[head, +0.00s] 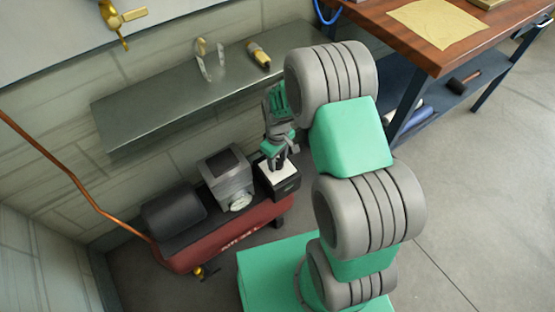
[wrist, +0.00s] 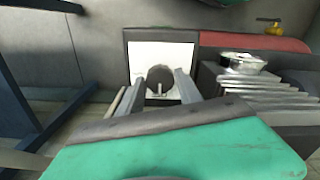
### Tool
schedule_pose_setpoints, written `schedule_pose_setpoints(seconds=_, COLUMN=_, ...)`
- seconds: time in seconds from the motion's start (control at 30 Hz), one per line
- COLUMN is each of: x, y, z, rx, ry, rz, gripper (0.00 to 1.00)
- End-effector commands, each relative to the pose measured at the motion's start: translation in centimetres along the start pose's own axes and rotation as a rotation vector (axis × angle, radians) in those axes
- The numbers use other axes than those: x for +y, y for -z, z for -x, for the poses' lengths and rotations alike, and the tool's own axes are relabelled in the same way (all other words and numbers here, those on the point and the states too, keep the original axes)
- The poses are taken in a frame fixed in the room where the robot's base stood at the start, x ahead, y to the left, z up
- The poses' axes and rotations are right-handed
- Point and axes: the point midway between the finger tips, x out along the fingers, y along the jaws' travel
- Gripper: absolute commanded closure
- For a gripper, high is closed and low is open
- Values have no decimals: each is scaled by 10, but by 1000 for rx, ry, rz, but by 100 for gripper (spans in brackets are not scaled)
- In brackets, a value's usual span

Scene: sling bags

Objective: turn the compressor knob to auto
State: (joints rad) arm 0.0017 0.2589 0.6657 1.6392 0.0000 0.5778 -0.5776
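The red compressor (head: 232,238) stands on the floor below the shelf. Its black control box (head: 284,188) has a white plate (head: 268,175) facing up; the plate also shows in the wrist view (wrist: 142,56). The round grey knob (wrist: 160,74) sits on this plate with a pale line at its lower edge; I cannot read any label. My gripper (head: 278,163) points down over the box, and in the wrist view its two fingers (wrist: 164,80) lie on either side of the knob, spread apart. I cannot tell whether they touch it. In the head view my gripper hides the knob.
A ribbed grey pump head with a pale round part (head: 240,202) and a black cylinder (head: 172,212) sit beside the box on the compressor. A metal shelf (head: 140,122) hangs above and behind. A wooden workbench (head: 400,45) stands at right. The right floor is clear.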

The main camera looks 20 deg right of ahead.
Motion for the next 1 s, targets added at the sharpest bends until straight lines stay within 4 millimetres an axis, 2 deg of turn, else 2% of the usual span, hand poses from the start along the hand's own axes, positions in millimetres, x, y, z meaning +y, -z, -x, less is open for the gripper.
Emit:
schedule_pose_setpoints(seconds=0.03, x=0, y=0, z=0, rx=0, ry=0, rz=0, gripper=63)
schedule_pose_setpoints(seconds=0.5, x=0, y=0, z=0, rx=0, ry=0, rz=0, gripper=100)
schedule_pose_setpoints(seconds=0.77, x=0, y=0, z=0, rx=0, ry=0, rz=-17, gripper=100)
schedule_pose_setpoints(seconds=1.0, x=0, y=0, z=1, rx=0, ry=0, rz=-108, gripper=100)
